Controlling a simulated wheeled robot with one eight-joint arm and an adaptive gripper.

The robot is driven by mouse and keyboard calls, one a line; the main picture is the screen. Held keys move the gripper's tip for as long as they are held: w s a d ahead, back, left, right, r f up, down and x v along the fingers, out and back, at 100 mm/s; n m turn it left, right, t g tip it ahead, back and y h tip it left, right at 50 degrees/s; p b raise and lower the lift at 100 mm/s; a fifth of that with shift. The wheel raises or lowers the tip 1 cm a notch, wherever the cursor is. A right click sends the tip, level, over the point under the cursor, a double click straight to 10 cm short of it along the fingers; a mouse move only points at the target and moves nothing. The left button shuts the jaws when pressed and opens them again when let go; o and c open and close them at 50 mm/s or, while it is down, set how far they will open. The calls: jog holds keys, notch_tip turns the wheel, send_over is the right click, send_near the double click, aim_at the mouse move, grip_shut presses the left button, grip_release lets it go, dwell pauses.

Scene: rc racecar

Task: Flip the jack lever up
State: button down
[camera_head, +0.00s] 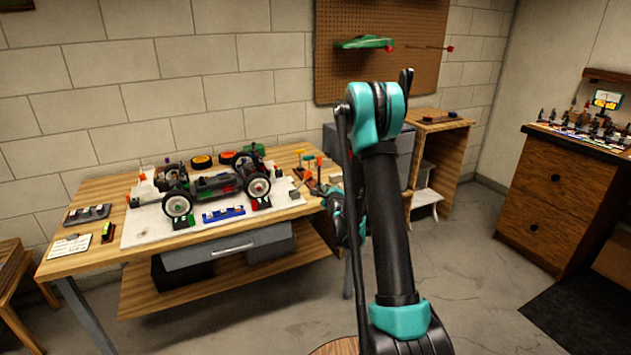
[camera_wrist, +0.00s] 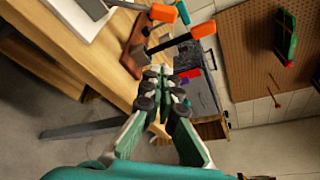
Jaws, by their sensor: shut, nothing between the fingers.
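The RC car (camera_head: 212,184), a dark open chassis with black tyres, stands on a white mat (camera_head: 150,228) on the workbench. Small green and red parts show under and beside its wheels, but I cannot make out the jack lever among them. My gripper (camera_head: 350,218) is at the right end of the bench, apart from the car and partly hidden by my arm. In the wrist view my gripper (camera_wrist: 160,88) is shut and empty, its fingertips close to a brown tool stand (camera_wrist: 133,50) with orange-handled tools (camera_wrist: 163,13). The car is out of the wrist view.
A grey tray (camera_head: 87,214) and a white paper (camera_head: 70,246) lie at the bench's left end. Orange-rimmed wheels (camera_head: 202,162) lie behind the car. A blue rack (camera_head: 223,213) is at the mat's front. A grey cabinet (camera_head: 404,152) stands right of the bench. Floor in front is clear.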

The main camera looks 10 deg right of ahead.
aim_at(319, 179)
jog(key=x, duration=1)
jog(key=shift+w, duration=0.2)
jog(key=shift+s+a+r, duration=0.25)
jog(key=shift+a+r, duration=0.15)
jog(key=shift+a, duration=0.05)
jog(key=shift+s+a+r, duration=0.3)
jog(key=shift+a+r, duration=0.1)
jog(key=shift+a, duration=0.1)
jog(key=shift+s+a+r, duration=0.15)
jog(key=shift+a+r, duration=0.35)
jog(key=shift+a+r, duration=0.1)
